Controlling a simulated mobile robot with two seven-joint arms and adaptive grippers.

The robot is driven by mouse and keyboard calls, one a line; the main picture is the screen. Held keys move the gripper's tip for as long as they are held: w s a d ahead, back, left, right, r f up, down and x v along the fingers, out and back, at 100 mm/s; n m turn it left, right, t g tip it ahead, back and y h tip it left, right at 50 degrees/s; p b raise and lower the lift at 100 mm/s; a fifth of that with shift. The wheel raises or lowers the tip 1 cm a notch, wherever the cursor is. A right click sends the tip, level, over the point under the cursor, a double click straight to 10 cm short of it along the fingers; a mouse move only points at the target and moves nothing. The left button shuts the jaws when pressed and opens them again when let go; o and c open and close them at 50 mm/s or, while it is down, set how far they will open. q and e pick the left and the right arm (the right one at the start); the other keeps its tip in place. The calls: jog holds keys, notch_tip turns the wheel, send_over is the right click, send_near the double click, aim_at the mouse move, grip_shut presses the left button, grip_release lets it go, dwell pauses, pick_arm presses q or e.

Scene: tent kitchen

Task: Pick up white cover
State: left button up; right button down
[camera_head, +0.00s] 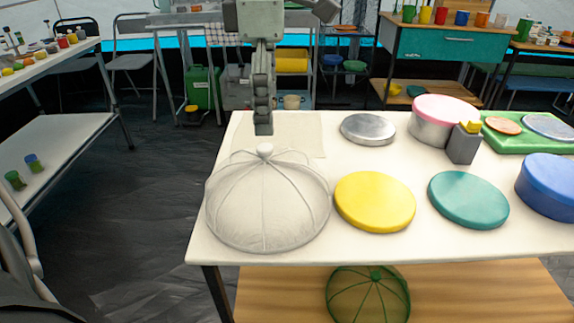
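The white cover (267,205) is a mesh dome with ribs and a round knob (264,150) on top. It stands upright on the near left part of the white table (340,252). A gripper, which I take to be my left one (263,130), points down just above the knob in the picture. A small gap shows between its tip and the knob. I see it edge-on, with one finger line visible, so its opening cannot be told. Nothing visible hangs from it. My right gripper is not in view.
Yellow (375,201) and teal (468,200) round lids lie right of the cover, then a blue container (548,186). Behind are a metal lid (368,129), a pink-lidded container (443,118) and a grey block (464,144). A green dome (368,295) stands on the lower shelf.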

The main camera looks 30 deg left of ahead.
aim_at(264, 146)
pick_arm(q)
jog(key=shift+f, duration=0.4)
jog(key=f, duration=0.5)
jog(key=shift+s+a+f, duration=0.2)
jog(key=shift+s+f, duration=0.05)
jog(key=shift+s, duration=0.1)
jog(key=shift+f, duration=0.65)
jog(key=shift+c, duration=0.6)
